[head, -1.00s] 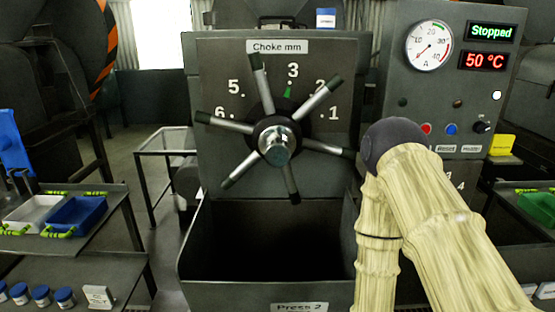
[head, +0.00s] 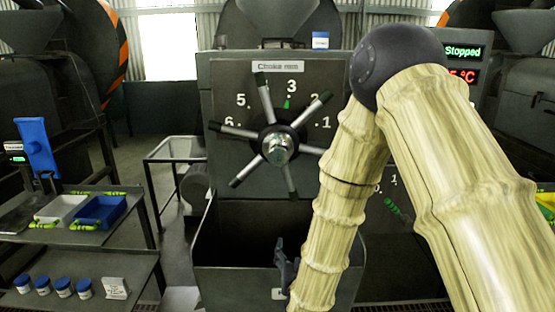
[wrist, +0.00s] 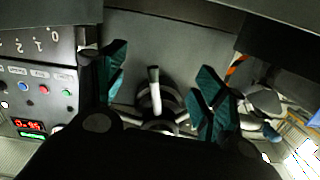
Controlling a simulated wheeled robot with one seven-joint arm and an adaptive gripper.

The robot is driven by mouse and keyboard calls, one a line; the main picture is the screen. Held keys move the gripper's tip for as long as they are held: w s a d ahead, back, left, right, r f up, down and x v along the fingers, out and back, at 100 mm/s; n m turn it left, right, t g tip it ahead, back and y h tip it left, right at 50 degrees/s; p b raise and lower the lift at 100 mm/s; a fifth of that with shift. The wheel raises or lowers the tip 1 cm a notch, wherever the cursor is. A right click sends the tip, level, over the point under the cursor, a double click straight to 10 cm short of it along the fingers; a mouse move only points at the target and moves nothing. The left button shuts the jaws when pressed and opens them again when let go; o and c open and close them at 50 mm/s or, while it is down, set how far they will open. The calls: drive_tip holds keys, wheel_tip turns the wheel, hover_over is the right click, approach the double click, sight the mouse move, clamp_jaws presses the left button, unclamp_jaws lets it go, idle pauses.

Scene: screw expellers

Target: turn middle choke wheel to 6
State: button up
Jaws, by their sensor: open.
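The middle choke wheel (head: 278,147) is on the front of the Press 2 machine. It has a silver hub, a dark collar and several silver spokes with dark tips. On the dial (head: 290,85) behind it, a green pointer (head: 287,103) stands near 3; the 6 shows at the left. In the wrist view the wheel (wrist: 155,98) appears beyond my gripper (wrist: 160,88), with one spoke seen between the two open teal fingers. I cannot tell whether they touch it. In the head view my gripper (head: 286,262) is low, below the wheel, in front of the open bin, partly hidden by my arm.
The open bin (head: 230,272) juts out under the wheel. My arm covers much of the control panel; its Stopped display (head: 463,51) shows. A side shelf (head: 60,236) at left holds a white tray (head: 62,208) and a blue tray (head: 101,211).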

sight(278, 163)
drive_tip(key=a+r+m+t+h+p, duration=0.1)
drive_tip(key=a+r+t, duration=0.2)
drive_tip(key=r, duration=0.7)
drive_tip(key=a+r+t, duration=0.2)
drive_tip(key=r, duration=0.8)
drive_tip(key=p+x, duration=0.1)
drive_tip(key=x, duration=0.2)
drive_tip(key=p+x, duration=0.1)
drive_tip(key=x, duration=0.3)
drive_tip(key=p+x, duration=0.2)
drive_tip(key=x, duration=0.1)
drive_tip(key=shift+a+r, duration=0.1)
drive_tip(key=shift+r, duration=0.35)
